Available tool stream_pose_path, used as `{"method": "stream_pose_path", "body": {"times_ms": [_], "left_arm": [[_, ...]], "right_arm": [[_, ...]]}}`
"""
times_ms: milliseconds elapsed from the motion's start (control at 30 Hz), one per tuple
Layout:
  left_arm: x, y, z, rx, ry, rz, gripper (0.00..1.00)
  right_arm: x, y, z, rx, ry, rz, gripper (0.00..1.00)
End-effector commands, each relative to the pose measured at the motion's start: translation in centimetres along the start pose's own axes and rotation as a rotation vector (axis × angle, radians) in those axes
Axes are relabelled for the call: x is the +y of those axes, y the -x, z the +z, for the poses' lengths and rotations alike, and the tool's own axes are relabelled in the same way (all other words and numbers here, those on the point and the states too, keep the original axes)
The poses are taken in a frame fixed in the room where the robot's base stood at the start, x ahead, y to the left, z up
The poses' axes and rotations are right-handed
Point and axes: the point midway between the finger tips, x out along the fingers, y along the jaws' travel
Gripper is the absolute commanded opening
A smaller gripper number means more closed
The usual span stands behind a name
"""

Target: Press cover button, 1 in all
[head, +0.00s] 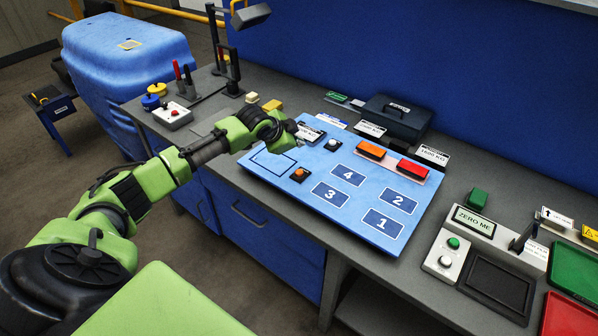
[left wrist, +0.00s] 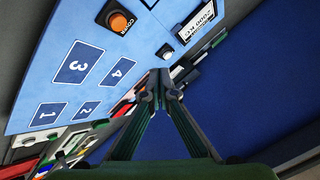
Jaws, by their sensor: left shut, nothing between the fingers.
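The cover button is an orange round button on a small black base on the blue board (head: 262,178). It shows in the head view (head: 299,173) and at the top of the left wrist view, with a label beside it that seems to read COVER (left wrist: 119,20). My left gripper (head: 294,127) is shut and empty above the far left part of the board, behind the orange button and apart from it. In the left wrist view its fingertips (left wrist: 160,77) meet near a white button (left wrist: 167,54). My right gripper is not in view.
The white button (head: 333,144) is on the board, with numbered squares and an orange and a red block (head: 412,169) nearby. A dark case (head: 395,117) stands behind. A ZERO ME scale (head: 475,222) stands to the right. A blue wall closes the back.

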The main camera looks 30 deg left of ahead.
Motion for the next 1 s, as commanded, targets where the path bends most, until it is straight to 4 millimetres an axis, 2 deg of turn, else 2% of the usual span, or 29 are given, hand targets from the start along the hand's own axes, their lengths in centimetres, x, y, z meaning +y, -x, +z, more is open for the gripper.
{"method": "stream_pose_path", "body": {"times_ms": [267,700,1000], "left_arm": [[0.8,-1.0,0.7,0.0,0.0,0.001,0.0],[3.7,-4.9,3.6,0.001,0.0,0.0,0.0],[4.5,-6.2,4.4,0.001,0.001,0.001,0.0]], "right_arm": [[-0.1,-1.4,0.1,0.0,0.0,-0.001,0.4],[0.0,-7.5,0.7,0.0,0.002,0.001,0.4],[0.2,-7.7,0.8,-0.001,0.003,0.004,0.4]]}}
